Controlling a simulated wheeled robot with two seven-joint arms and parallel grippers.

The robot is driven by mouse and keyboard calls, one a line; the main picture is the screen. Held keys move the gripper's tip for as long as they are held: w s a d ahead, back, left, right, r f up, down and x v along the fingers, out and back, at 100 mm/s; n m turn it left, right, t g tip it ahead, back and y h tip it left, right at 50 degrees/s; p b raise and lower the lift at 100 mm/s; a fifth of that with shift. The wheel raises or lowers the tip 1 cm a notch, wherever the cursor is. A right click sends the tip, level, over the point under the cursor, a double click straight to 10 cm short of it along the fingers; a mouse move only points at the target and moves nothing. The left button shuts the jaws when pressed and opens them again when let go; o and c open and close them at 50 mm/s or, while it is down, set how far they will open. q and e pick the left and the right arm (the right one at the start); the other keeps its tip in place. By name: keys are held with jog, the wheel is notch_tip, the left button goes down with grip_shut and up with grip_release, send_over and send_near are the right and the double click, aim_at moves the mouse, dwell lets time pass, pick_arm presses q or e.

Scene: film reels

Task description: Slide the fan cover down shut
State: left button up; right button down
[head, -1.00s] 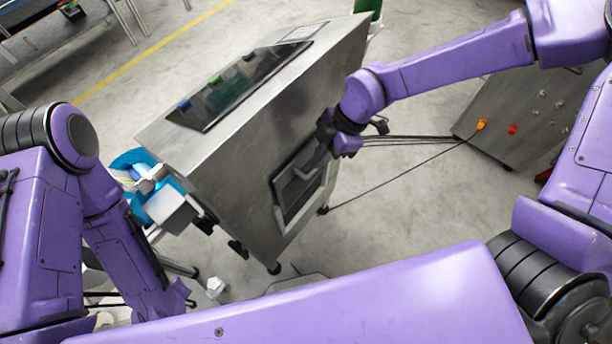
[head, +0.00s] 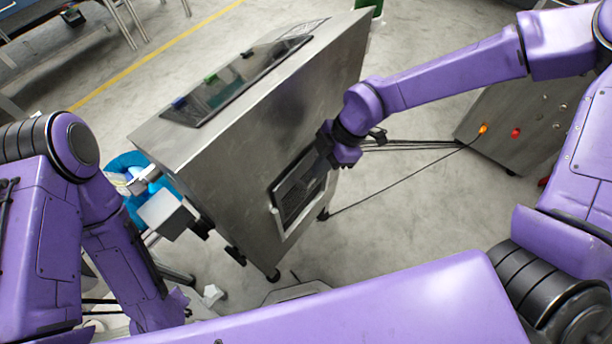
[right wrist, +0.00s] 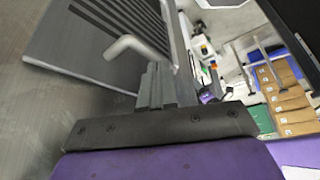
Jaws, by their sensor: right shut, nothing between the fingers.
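The fan cover (head: 296,186) is on the side of a metal cabinet (head: 225,185), in the middle of the head view. Dark slats show there, with a pale bent handle (head: 276,218) at the lower left. In the right wrist view the slatted panel (right wrist: 75,45) fills the upper left, and the pale handle (right wrist: 128,46) stands out from it. My right gripper (head: 322,165) is shut and empty at the upper right of the cover. In the wrist view its fingers (right wrist: 161,82) are together close to the handle; contact is unclear. My left gripper's fingers are not visible.
Black cables (head: 405,145) run from behind my right wrist to a second metal cabinet (head: 525,120) at right. A blue bin (head: 132,170) stands left of the main cabinet.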

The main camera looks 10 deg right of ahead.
jog(key=shift+f+b, duration=4.35)
jog(key=shift+f, duration=1.6)
jog(key=a+p+v, duration=0.1)
jog(key=p+v, duration=0.7)
jog(key=shift+s+a+r, duration=0.15)
jog(key=shift+r, duration=0.55)
